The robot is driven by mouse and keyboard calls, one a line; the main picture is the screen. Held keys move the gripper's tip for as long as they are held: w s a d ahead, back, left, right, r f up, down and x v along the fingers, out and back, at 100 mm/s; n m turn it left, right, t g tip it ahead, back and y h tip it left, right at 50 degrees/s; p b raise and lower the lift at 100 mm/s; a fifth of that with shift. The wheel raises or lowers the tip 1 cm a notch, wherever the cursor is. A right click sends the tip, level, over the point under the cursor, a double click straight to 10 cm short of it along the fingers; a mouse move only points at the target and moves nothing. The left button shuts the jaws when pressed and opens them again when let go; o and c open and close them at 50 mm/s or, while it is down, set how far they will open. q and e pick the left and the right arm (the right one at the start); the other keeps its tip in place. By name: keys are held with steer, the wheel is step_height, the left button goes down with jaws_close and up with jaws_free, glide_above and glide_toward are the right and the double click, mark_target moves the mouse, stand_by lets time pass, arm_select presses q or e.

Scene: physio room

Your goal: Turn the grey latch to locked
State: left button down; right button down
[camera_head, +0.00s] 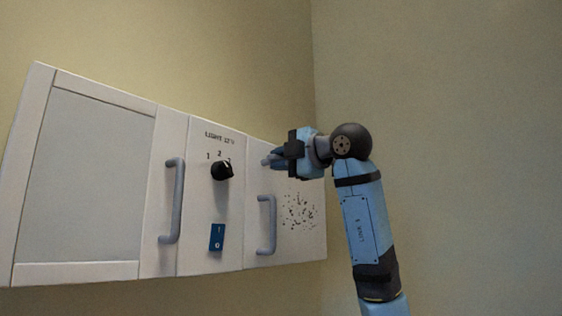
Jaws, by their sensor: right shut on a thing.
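The grey latch (265,162) is on the upper part of the cabinet's right door. Only a small grey end of it shows to the left of my fingers; the rest is hidden behind the gripper. My right gripper (274,159) is shut on the latch, its arm coming up from the lower right. I cannot read any locked or unlocked marking, so the latch's position is unclear. My left gripper is not in view.
The white wall cabinet (150,250) has a left door handle (173,200) and a right door handle (267,225). The middle panel holds a black knob (222,170) and a blue switch (217,237). Bare wall (450,120) lies to the right.

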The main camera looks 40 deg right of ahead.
stand_by(0.3)
steer(key=c, duration=1.1)
jaws_free()
arm_select(q)
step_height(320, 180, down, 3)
steer(key=b, duration=0.3)
arm_select(e)
steer(key=s, duration=0.9)
steer(key=s+d, duration=0.1)
steer(key=s, duration=0.4)
steer(key=shift+d, duration=0.1)
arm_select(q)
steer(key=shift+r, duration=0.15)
arm_select(e)
steer(key=shift+w, duration=0.1)
